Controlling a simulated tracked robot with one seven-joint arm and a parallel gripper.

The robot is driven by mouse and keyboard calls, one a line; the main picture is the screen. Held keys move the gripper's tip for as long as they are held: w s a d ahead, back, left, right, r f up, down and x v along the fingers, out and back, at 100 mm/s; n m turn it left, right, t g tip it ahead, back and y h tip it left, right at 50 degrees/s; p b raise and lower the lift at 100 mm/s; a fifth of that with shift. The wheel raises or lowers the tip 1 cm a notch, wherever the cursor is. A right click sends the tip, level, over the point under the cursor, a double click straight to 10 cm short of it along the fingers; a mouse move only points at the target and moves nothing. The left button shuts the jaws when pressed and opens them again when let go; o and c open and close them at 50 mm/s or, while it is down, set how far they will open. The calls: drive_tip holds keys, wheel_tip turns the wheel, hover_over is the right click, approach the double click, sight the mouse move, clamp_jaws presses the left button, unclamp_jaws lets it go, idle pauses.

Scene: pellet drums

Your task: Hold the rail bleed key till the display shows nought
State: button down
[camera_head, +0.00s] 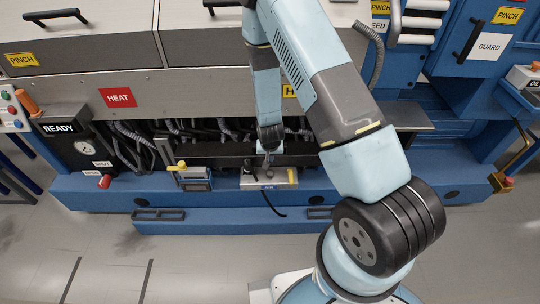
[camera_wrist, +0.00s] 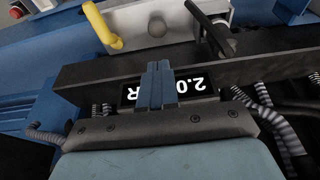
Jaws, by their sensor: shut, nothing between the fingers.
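The display (camera_wrist: 196,84) in the wrist view is a black panel with white characters, upside down, starting "2.0" and ending in "R". My shut fingers hide its middle. My gripper (camera_wrist: 157,68) is shut and empty, its blue fingertips over the display. Beyond them is a pale metal block (camera_wrist: 180,14) with a round knob or button (camera_wrist: 158,25), possibly the bleed key; I cannot tell. Contact is not visible.
A yellow lever (camera_wrist: 101,25) and a black lever (camera_wrist: 210,30) flank the metal block. Grey ribbed hoses (camera_wrist: 270,115) hang close to my gripper. In the head view a second fitting with a yellow handle (camera_head: 178,167) stands left, and a "READY" panel with a gauge (camera_head: 85,147) stands farther left.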

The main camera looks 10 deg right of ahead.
hover_over(270, 173)
wheel_tip(270, 173, down, 8)
drive_tip(key=shift+r, duration=0.1)
drive_tip(key=shift+f, duration=0.9)
drive_tip(key=shift+f, duration=0.5)
drive_tip(key=shift+s+f, duration=0.1)
drive_tip(key=shift+f, duration=0.25)
